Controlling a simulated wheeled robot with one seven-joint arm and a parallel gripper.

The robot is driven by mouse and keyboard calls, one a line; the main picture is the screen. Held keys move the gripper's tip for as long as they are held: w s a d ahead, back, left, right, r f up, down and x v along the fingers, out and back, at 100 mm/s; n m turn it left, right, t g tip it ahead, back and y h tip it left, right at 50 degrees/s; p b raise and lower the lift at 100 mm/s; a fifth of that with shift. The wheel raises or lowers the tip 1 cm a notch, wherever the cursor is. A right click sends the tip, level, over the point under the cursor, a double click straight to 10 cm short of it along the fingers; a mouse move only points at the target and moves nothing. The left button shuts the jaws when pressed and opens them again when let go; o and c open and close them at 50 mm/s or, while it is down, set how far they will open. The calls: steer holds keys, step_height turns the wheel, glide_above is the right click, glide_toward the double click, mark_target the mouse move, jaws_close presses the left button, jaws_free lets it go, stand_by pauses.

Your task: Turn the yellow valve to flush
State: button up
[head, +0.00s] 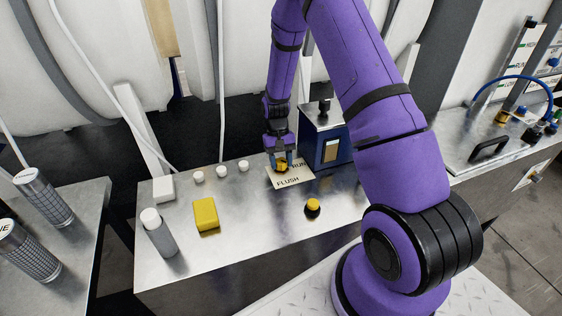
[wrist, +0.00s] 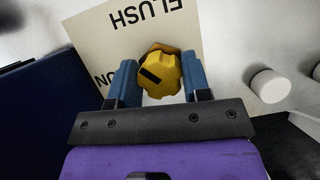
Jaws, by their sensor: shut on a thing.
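The yellow valve (wrist: 160,74) is a lobed knob with a black pointer mark, seen from above in the wrist view. It stands on a cream label plate (wrist: 100,36) printed FLUSH, with a second word partly hidden. In the head view the plate (head: 288,180) reads RUN and FLUSH, and the valve (head: 282,168) shows under my gripper. My gripper (wrist: 155,80) has its two blue fingers on either side of the knob, shut on it.
A dark blue box (head: 325,140) stands close right of the valve. A yellow block (head: 206,214), a white-capped bottle (head: 158,232), several white knobs (head: 221,170) and a yellow button (head: 313,206) are on the metal bench (head: 255,228). The bench's front middle is clear.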

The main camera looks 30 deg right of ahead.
steer(key=m+y, duration=0.1)
steer(key=m, duration=0.2)
steer(key=shift+m+t, duration=0.3)
steer(key=shift+t, duration=0.1)
steer(key=shift+m+t+y, duration=0.6)
steer(key=shift+m, duration=1.3)
steer(key=o, duration=0.9)
